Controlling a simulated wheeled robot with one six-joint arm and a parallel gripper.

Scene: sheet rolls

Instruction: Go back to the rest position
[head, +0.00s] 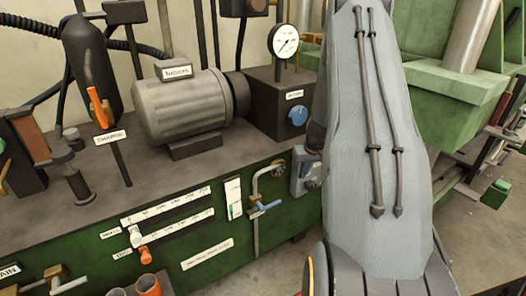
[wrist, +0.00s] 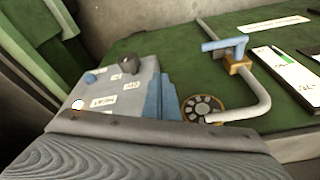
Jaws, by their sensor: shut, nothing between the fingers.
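My arm, under a pale grey-blue cover with dark cables, stands across the right half of the head view. My gripper's fingers show in neither view. In the wrist view, a grey textured part of my own arm fills the bottom edge and hides what lies below it. No held thing is seen.
A grey control box (head: 305,172) is close to the left of my arm; it also shows in the wrist view (wrist: 118,98). A blue-handled valve (head: 265,206) is beside it. A motor (head: 185,108), a gauge (head: 284,41) and green machinery (head: 445,95) stand around. Floor shows at right.

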